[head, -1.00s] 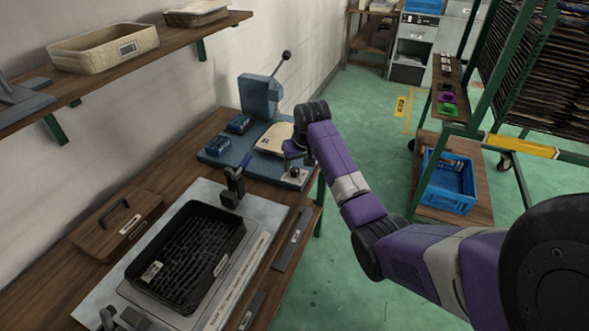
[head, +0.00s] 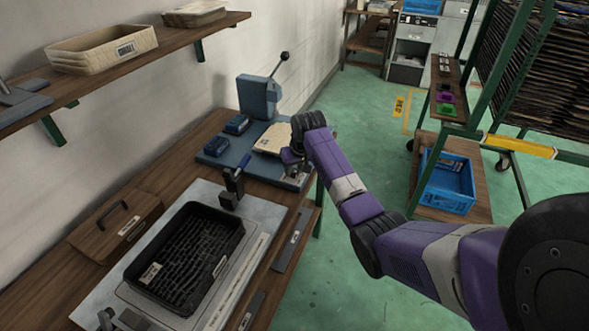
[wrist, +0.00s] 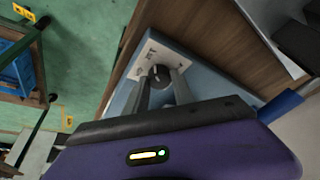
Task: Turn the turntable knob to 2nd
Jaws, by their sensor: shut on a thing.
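The turntable knob (wrist: 158,71) is a small dark round knob on a white label plate (wrist: 147,58) at a corner of the blue base, in the wrist view. The plate's markings are too small to read surely, so I cannot tell the knob's setting. My gripper (wrist: 161,80) points down with its two grey fingers on either side of the knob, shut on it. In the head view my gripper (head: 291,163) is at the near right corner of the blue turntable base (head: 238,163) and hides most of the knob. A pale panel (head: 272,138) lies on the base.
A blue press with a lever (head: 258,95) stands behind the panel, with small blue blocks (head: 237,124) to its left. A black tray (head: 187,262) sits nearer on the bench. A wall shelf (head: 110,68) hangs at the left.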

